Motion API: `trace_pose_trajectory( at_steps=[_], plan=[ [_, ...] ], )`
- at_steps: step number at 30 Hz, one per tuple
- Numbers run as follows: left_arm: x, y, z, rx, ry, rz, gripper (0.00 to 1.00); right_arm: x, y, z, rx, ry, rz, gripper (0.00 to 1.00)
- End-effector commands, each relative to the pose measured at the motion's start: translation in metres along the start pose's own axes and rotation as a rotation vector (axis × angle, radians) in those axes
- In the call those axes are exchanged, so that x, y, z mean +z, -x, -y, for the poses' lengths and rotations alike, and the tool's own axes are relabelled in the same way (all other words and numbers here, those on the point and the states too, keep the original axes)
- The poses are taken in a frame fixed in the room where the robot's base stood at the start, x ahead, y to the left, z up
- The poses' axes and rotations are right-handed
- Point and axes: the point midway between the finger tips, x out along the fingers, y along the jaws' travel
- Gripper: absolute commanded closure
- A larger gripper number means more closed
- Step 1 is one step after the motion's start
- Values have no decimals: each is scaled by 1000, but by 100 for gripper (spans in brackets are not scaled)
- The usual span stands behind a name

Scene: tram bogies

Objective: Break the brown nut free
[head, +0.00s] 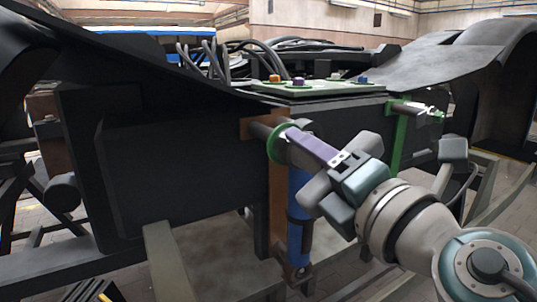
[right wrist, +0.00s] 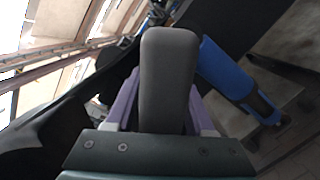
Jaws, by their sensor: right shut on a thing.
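My right gripper (head: 342,163) is shut on a purple tool (head: 313,146). The tool reaches up and left from the jaws to a green ring (head: 273,145) beside the bogie frame. In the right wrist view a grey finger (right wrist: 168,80) hides most of the tool, and purple edges (right wrist: 124,108) show beside it. The ring sits by a dark pin and a brown bracket (head: 249,128). I cannot make out the brown nut; the ring and tool may hide it. My left gripper is not in view.
A blue damper (head: 297,215) hangs just below the tool, also seen in the right wrist view (right wrist: 232,75). A green tray (head: 322,88) with small coloured parts lies on top. A green bracket (head: 399,145) stands to the right. Black cables (head: 215,60) rise behind.

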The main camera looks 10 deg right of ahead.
Motion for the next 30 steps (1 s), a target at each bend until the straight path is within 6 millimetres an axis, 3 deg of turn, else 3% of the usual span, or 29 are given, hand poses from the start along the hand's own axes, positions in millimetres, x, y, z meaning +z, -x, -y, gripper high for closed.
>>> trace_pose_trajectory(
  at_steps=[30],
  plan=[
    [6, -22, -3, 7, 10, -2, 50, 2, 0, -1, 140, 1127, 4, 100]
  ],
)
